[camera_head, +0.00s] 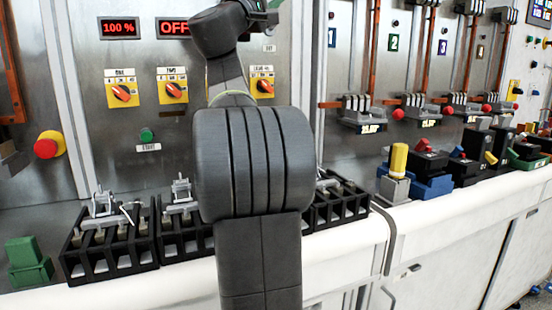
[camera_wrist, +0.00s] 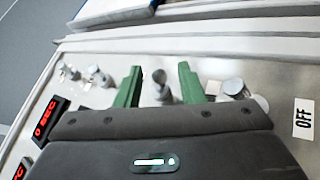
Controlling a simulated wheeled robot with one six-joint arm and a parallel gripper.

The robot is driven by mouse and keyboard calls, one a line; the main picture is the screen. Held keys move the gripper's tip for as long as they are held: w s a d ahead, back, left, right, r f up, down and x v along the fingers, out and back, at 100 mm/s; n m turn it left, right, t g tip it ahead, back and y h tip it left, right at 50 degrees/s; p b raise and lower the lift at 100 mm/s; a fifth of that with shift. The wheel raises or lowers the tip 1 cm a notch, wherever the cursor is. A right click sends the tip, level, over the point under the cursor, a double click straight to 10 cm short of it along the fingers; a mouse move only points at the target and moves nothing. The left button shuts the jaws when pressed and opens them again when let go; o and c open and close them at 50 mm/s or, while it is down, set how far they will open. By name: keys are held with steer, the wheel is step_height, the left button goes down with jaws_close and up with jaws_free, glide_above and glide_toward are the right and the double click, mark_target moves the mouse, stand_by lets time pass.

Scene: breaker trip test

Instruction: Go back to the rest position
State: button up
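My arm rises through the middle of the head view, folded upward in front of the test panel (camera_head: 215,95). Its far end leaves the top edge of that view, so the fingertips are not clear there. In the wrist view my gripper (camera_wrist: 160,67) shows two green fingers standing apart with a gap between them. Nothing is held in them. A grey metal knob (camera_wrist: 161,91) on the pale panel shows through the gap, apparently beyond the fingers.
Black breaker holders (camera_head: 110,250) stand on the white bench (camera_head: 170,285). A red emergency button (camera_head: 47,146), a green button (camera_head: 147,135) and orange rotary switches (camera_head: 121,93) are on the panel. A yellow-topped block (camera_head: 398,160) and several other blocks stand at right.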

steer(key=b+v, duration=0.1)
steer(key=v, duration=1.2)
steer(key=p+x, duration=0.2)
steer(key=x, duration=1.2)
steer(key=shift+r, duration=0.3)
steer(key=shift+s+n+y+p, duration=0.1)
steer(key=shift+n+y+p, duration=0.3)
steer(key=shift+p, duration=0.35)
steer(key=shift+s+r+n+y+p, duration=0.2)
steer(key=shift+n+y+p, duration=0.1)
steer(key=shift+p, duration=0.1)
steer(key=shift+n+p, duration=0.5)
steer(key=shift+p, duration=0.4)
steer(key=n+y+p, duration=0.1)
steer(key=p, duration=0.2)
steer(key=shift+r+n+y, duration=0.25)
steer(key=shift+n+y, duration=0.15)
steer(key=shift+n+y+p, duration=0.3)
steer(key=shift+p, duration=0.55)
steer(key=shift+f+n+p, duration=0.1)
steer(key=shift+n+p, duration=0.2)
steer(key=shift+p, duration=0.1)
